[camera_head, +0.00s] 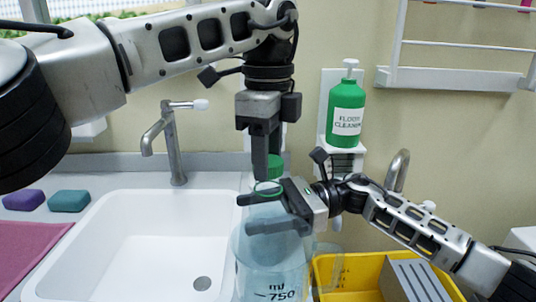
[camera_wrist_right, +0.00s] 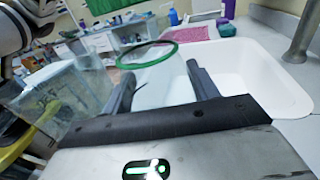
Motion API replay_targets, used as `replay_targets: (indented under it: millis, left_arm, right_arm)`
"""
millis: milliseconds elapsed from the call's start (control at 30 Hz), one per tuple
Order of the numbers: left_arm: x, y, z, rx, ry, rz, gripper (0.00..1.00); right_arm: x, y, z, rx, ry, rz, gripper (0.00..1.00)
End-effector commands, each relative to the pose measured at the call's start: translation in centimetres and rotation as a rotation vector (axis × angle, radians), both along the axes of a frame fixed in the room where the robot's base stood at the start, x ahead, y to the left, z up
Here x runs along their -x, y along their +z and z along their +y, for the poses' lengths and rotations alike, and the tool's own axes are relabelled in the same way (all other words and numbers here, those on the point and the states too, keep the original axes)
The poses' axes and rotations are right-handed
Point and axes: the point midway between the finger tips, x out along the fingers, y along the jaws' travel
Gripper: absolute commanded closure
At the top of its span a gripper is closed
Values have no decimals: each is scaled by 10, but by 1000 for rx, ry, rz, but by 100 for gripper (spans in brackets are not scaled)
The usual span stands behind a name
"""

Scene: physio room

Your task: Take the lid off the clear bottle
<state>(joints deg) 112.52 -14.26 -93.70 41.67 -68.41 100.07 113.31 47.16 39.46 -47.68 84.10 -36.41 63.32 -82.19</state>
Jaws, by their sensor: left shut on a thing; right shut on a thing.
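The clear bottle (camera_head: 270,268), marked "ml 750", stands upright at the counter's front, right of the sink. My right gripper (camera_head: 262,212) is shut on its neck from the right. The bottle's open green-rimmed mouth (camera_wrist_right: 147,53) shows between the right fingers in the right wrist view. My left gripper (camera_head: 266,172) points straight down above the bottle and is shut on the green lid (camera_head: 277,166). The lid appears apart from the bottle, a little above the mouth; the left fingers partly hide it.
The white sink (camera_head: 140,245) and tap (camera_head: 172,140) are on the left. A yellow bin (camera_head: 335,275) with a grey slotted block (camera_head: 412,280) stands at right. A green floor cleaner bottle (camera_head: 346,108) sits on a wall holder. Purple (camera_head: 23,200) and teal (camera_head: 69,201) sponges lie far left.

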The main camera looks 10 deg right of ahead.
Motion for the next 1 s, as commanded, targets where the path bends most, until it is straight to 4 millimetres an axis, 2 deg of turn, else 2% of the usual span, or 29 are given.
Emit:
replay_targets:
  millis: [67, 367, 633, 667, 733, 1000]
  left_arm:
    - [0, 3, 0, 1, 0, -1, 86]
    - [0, 37, -1, 1, 1, -2, 86]
    - [0, 40, 0, 0, 0, 0, 86]
    - [0, 40, 0, 0, 0, 0, 86]
    - [0, 40, 0, 0, 0, 0, 86]
    - [0, 39, 0, 0, 0, 0, 86]
  right_arm:
    - [0, 0, 0, 1, 1, 1, 100]
    - [0, -1, 0, 1, 0, 1, 100]
    - [0, 0, 0, 1, 0, 1, 100]
    - [0, 0, 0, 1, 0, 1, 35]
    - [0, 0, 0, 1, 0, 1, 16]
    - [0, 0, -1, 0, 0, 0, 16]
